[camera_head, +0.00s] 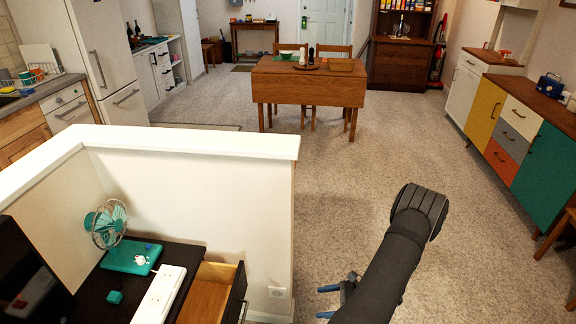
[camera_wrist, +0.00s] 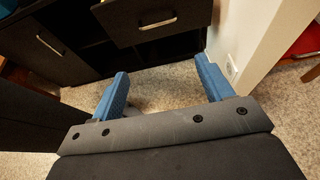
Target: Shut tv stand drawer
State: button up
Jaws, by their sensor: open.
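A teal fan (camera_head: 108,225), a teal box (camera_head: 131,257) and a white power strip (camera_head: 160,294) sit on the stand. The white wall (camera_head: 215,190) runs close beside the drawer. An open shelf space shows below the drawer.

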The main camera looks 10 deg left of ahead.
jog(key=c, duration=0.4)
jog(key=shift+w+a, duration=0.15)
jog(key=shift+a, duration=0.05)
jog(key=c, duration=0.3)
jog(key=shift+h, duration=0.9)
jog(key=w+a, duration=0.1)
jog(key=a, duration=0.1)
jog(key=w+a, duration=0.1)
jog(key=a, duration=0.1)
jog(key=w+a+r, duration=0.1)
jog(key=w, duration=0.1)
jog(key=shift+a, duration=0.4)
grip_shut()
jog(key=h, duration=0.3)
send_near(240, 279)
jog(key=shift+x, duration=2.7)
jog(key=shift+s+a, duration=0.15)
